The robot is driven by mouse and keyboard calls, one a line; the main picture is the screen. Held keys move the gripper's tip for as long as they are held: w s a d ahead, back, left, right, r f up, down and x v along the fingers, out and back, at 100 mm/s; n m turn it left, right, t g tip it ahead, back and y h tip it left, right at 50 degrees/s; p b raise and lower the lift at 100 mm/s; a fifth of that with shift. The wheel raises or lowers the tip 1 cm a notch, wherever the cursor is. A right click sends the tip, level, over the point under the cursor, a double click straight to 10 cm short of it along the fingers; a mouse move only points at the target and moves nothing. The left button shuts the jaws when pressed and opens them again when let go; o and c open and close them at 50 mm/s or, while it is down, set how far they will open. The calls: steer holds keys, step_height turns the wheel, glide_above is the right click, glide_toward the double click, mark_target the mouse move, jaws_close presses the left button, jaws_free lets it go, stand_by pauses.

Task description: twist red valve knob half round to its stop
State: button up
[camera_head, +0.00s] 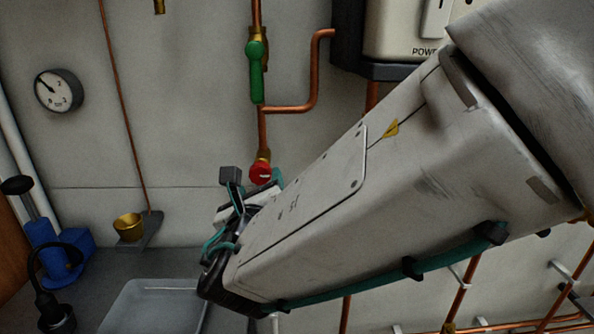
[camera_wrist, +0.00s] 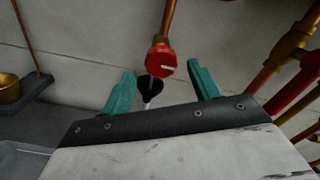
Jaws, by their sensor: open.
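The red valve knob (camera_head: 260,173) sits on a brass fitting at the lower end of a vertical copper pipe on the wall. In the wrist view the red knob (camera_wrist: 161,61) faces me and carries a pale line across its face. My gripper (camera_wrist: 160,78) is open, with one teal finger to the left of the knob and one to the right. The knob shows between and beyond the fingertips, and I see no contact. In the head view my own arm hides most of the gripper (camera_head: 254,177), close to the knob.
A green-handled valve (camera_head: 256,72) sits higher on the same pipe. A pressure gauge (camera_head: 59,91) hangs at the left. A brass cup (camera_head: 129,228), a blue pump (camera_head: 55,250) and a grey tray (camera_head: 150,307) stand below. Copper pipes (camera_wrist: 288,65) run close on the right in the wrist view.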

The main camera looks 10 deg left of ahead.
mark_target(260, 177)
steer(key=x, duration=0.6)
steer(key=shift+w, duration=0.3)
steer(key=c, duration=1)
